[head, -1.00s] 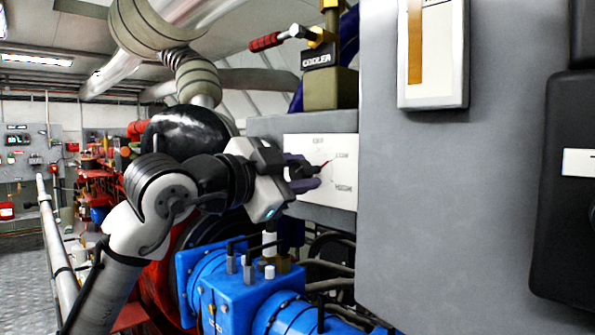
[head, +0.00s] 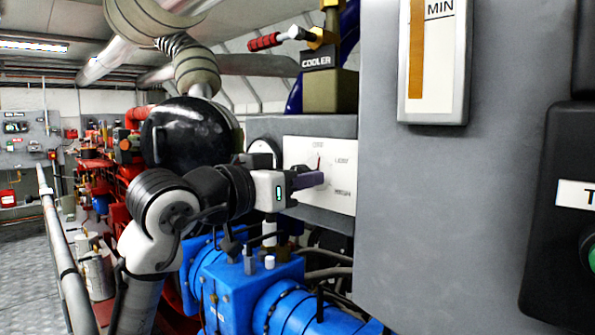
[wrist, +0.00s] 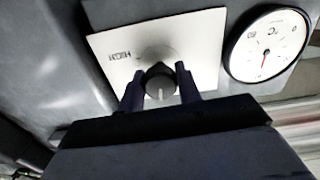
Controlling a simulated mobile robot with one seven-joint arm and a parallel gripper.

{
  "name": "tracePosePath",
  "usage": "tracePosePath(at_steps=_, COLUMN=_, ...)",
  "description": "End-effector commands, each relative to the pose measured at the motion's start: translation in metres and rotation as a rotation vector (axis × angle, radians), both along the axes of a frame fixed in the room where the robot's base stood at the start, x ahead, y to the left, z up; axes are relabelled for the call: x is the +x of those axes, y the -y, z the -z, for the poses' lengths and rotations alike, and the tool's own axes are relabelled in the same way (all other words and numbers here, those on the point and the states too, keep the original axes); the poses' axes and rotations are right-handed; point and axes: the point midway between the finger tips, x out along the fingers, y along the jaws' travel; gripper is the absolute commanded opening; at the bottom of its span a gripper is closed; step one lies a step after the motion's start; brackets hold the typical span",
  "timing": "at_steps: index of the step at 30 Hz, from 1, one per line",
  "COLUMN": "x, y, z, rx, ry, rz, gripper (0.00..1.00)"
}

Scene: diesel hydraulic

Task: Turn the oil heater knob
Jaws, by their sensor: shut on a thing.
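The oil heater knob (wrist: 160,82) is a round dark knob with a light line, on a white label plate (wrist: 125,45). In the wrist view my gripper (wrist: 161,88) has one dark finger on each side of the knob and is shut on it. In the head view my gripper (head: 312,180) reaches the white plate (head: 342,178) from the left, and its fingers hide most of the knob. A small red pointer (head: 319,160) stands nearly upright above the fingers. Plate lettering is mostly too small to read.
A round dial gauge (wrist: 268,45) sits beside the plate; it also shows in the head view (head: 263,152). A large grey cabinet (head: 440,210) stands close on the right. Blue machinery (head: 255,280) lies below, and a COOLER valve block (head: 330,88) is above.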

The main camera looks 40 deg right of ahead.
Motion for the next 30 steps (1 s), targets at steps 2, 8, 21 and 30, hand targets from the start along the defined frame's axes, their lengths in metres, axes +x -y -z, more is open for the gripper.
tracePosePath(at_steps=2, x=-0.0005, y=0.0, z=-0.001, rx=-0.003, ry=-0.044, rz=0.001, gripper=0.11)
tracePosePath(at_steps=8, x=-0.0006, y=0.0001, z=-0.0002, rx=-0.009, ry=-0.125, rz=0.001, gripper=0.11)
tracePosePath(at_steps=21, x=-0.0005, y=0.0, z=0.0007, rx=-0.011, ry=-0.171, rz=0.001, gripper=0.11)
tracePosePath(at_steps=30, x=-0.0004, y=0.0, z=0.0005, rx=-0.012, ry=-0.17, rz=0.0, gripper=0.48)
